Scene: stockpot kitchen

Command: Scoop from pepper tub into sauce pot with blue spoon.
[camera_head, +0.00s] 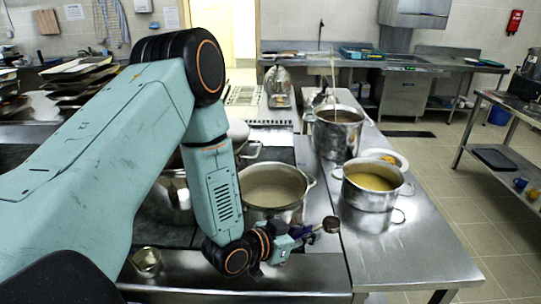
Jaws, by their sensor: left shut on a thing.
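My left gripper (297,237) is low in the middle of the view, at the front of the counter. It is shut on the blue spoon (306,230), whose blue handle is partly hidden by the fingers. The spoon's small dark round end points right, between two pots. A wide pot of pale grey-cream liquid (273,207) stands just behind the gripper. A pot of yellow liquid (366,199) stands to the right. A taller pot of brown liquid (337,143) is farther back. I cannot tell which is the sauce pot. A small round tub (147,262) at the lower left may be the pepper tub. My right gripper is out of view.
A white plate (397,158) lies behind the yellow pot. The steel counter (410,255) is clear at the front right. My left arm hides much of the left side, including part of another pot. Tiled floor is open at the right.

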